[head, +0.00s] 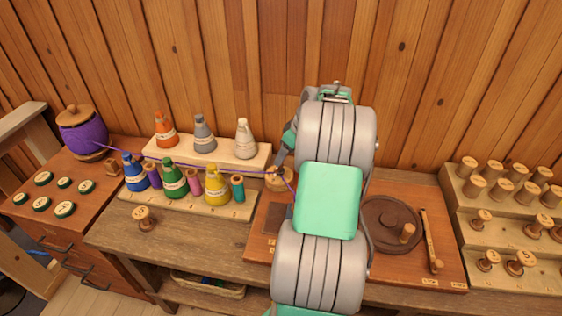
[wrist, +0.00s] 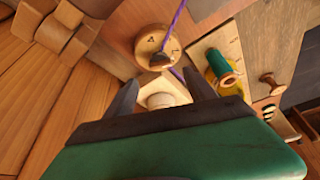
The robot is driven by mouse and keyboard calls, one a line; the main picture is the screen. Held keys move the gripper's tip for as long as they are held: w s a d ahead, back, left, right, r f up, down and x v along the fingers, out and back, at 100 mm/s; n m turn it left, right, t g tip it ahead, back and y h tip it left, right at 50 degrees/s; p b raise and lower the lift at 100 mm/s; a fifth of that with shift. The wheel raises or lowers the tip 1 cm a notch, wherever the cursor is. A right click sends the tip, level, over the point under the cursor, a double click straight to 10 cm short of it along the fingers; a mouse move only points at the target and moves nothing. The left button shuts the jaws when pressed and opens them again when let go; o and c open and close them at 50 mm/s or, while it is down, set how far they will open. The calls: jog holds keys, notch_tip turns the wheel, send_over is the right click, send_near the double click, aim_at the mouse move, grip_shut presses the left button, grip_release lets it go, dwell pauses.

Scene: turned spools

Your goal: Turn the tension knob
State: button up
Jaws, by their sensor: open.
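The tension knob (head: 280,179) looks like a round light-wood disc on the board at the back, just left of my arm, which partly hides it. The wrist view shows a round wooden dial (wrist: 153,40) with dark marks on its face and a dark piece at its lower edge. Purple thread (wrist: 175,25) runs past it and also crosses the head view (head: 200,165). My gripper (wrist: 161,86) is open, its two dark fingers apart and pointing towards the dial. I see no contact with the dial. In the head view my arm mostly hides the gripper.
A rack (head: 188,196) with coloured cones and small spools stands left of the knob. A purple thread pot (head: 82,133) is at far left. A brown turntable (head: 391,224) lies right of my arm. A peg rack (head: 505,222) stands at far right.

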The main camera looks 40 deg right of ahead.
aim_at(281, 170)
jog(key=p+x, duration=0.1)
jog(key=x, duration=0.5)
jog(key=shift+w+f, duration=0.1)
jog(key=shift+f, duration=0.1)
jog(key=shift+a, duration=0.1)
jog(key=shift+c, duration=0.4)
jog(key=c, duration=1.3)
